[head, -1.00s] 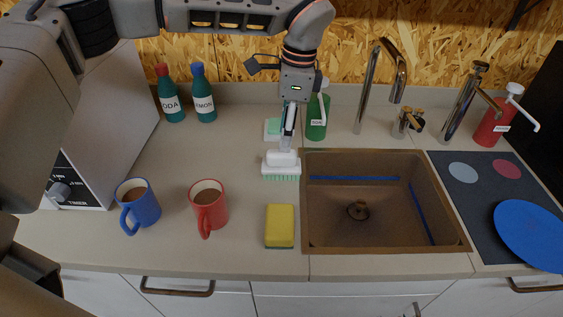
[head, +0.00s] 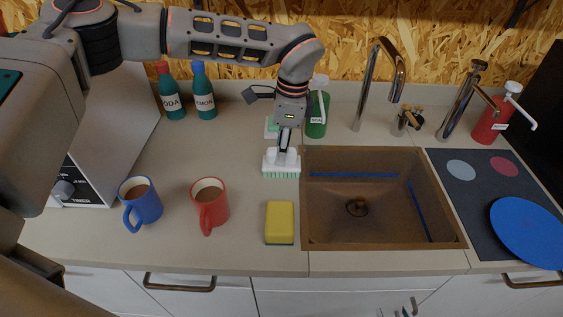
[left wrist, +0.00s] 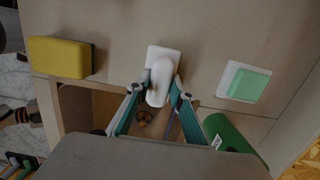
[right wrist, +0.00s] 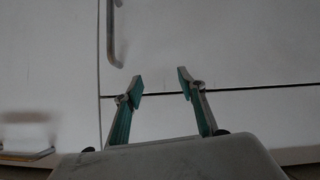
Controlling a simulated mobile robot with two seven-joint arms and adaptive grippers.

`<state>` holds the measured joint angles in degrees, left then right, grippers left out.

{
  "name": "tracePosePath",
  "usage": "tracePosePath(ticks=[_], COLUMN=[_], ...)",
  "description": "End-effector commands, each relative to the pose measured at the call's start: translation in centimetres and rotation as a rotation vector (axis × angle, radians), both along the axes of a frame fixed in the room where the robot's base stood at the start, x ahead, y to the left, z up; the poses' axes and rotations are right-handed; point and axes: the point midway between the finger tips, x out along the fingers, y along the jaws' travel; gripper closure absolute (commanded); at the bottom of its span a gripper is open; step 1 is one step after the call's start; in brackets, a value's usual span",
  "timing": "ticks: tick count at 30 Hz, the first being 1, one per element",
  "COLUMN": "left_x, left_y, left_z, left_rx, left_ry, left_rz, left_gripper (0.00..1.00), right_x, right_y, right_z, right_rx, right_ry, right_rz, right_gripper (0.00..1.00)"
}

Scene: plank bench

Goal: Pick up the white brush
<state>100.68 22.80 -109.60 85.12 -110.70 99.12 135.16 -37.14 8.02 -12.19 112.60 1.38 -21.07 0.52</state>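The white brush (head: 281,163) lies on the counter left of the sink, its green bristles down. My left gripper (head: 287,150) reaches down onto it from behind. In the left wrist view, the brush's white handle (left wrist: 159,84) stands between the left fingertips (left wrist: 160,83), which sit close against both sides; the gripper looks shut on it. The brush rests at counter level. My right gripper (right wrist: 160,80) is open and empty, low in front of the cabinet fronts; its tips (head: 398,308) show at the head view's bottom edge.
A yellow sponge (head: 279,222) lies in front of the brush, and the sink (head: 330,235) is to its right. A green soap bottle (head: 316,115) and a green-topped block (head: 271,128) stand close behind. Red (head: 210,205) and blue (head: 141,203) mugs stand left.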

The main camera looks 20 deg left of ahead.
Motion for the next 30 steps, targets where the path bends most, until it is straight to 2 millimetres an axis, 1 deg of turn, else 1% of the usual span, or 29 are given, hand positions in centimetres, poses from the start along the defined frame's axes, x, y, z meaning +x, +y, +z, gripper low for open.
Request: tracePosePath(ticks=[10, 14, 16, 20, 23, 30], left_x=[0.0, 0.1, 0.1, 0.2, 0.2, 0.1], left_y=[0.0, 0.0, 0.0, 0.0, 0.0, 0.0], left_z=[0.3, 1.2, 2.0, 4.4, 6.9, 13.7], left_rx=[-0.001, 0.000, -0.001, -0.001, -0.001, 0.000], left_ry=[-0.001, -0.002, -0.004, -0.005, -0.007, -0.007], left_rz=[0.000, 0.000, 0.001, 0.000, 0.000, 0.002], left_gripper=[1.00, 1.00, 1.00, 1.00, 1.00, 1.00], right_x=[-0.1, -0.1, -0.1, -0.2, -0.2, -0.2], right_y=[-0.1, -0.1, -0.1, -0.1, -0.1, -0.1], right_z=[-0.2, -0.4, -0.6, -0.9, -1.2, -1.6], right_rx=[-0.001, -0.002, -0.002, -0.002, -0.002, -0.002], right_ry=[0.004, 0.005, 0.006, 0.006, 0.007, 0.007], right_rz=[0.000, -0.001, -0.001, -0.001, -0.001, 0.000], right_gripper=[0.60, 0.60, 0.60, 0.60, 0.60, 0.60])
